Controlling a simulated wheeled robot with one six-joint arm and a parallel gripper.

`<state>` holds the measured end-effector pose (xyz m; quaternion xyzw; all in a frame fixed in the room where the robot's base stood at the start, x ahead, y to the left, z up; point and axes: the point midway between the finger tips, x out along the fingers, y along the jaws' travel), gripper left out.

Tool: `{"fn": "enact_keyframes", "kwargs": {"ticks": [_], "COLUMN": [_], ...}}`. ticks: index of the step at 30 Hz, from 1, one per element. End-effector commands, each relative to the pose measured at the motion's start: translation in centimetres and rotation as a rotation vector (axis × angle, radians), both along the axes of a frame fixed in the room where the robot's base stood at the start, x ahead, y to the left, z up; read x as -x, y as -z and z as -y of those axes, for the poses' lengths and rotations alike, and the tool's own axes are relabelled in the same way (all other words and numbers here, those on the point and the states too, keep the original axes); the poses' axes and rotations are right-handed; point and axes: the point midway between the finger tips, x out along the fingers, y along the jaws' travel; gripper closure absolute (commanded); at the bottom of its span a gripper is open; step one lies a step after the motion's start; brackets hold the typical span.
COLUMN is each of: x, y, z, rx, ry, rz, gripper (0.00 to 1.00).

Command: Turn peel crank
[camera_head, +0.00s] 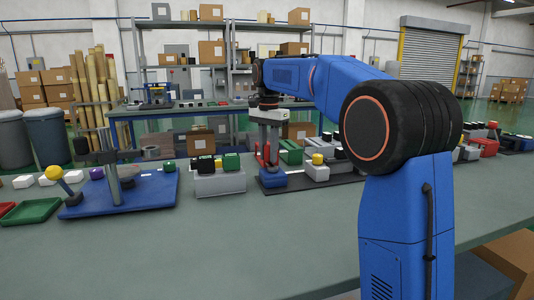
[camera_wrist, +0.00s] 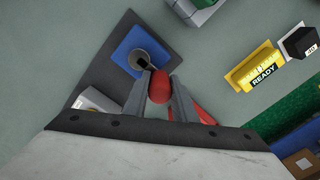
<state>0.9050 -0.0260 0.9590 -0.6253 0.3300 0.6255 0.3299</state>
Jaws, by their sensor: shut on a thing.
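The peel crank has a red knob (camera_wrist: 158,88), a short dark metal arm (camera_wrist: 142,62) and a blue base (camera_wrist: 138,46). In the wrist view the knob sits between the two grey fingers of my gripper (camera_wrist: 160,80), which is shut on it. In the head view my gripper (camera_head: 268,150) points down over the bench. The blue base (camera_head: 272,178) is below it on a dark mat (camera_head: 312,183). The crank knob is hard to make out in the head view, close to other red parts.
A yellow block marked READY (camera_wrist: 252,66) and a black cube (camera_wrist: 299,42) lie to the right in the wrist view. A blue fixture plate (camera_head: 130,193) with a yellow ball and a green tray (camera_head: 32,211) are left. The bench front (camera_head: 250,250) is clear.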

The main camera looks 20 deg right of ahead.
Motion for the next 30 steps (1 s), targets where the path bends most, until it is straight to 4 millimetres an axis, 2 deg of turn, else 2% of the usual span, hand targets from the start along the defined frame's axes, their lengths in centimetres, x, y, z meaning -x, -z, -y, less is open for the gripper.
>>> {"fn": "enact_keyframes", "kwargs": {"ticks": [16,17,19,30], "x": [-0.02,-0.02,-0.02,-0.03], "y": [-0.04,-0.04,-0.04,-0.33], "z": [0.13,0.13,0.13,0.11], "rx": [0.000,0.000,0.000,0.000], "ry": [0.027,0.027,0.027,0.026], "rz": [0.001,0.001,0.001,0.001], "gripper": [0.98,0.73,0.57,0.57]}}
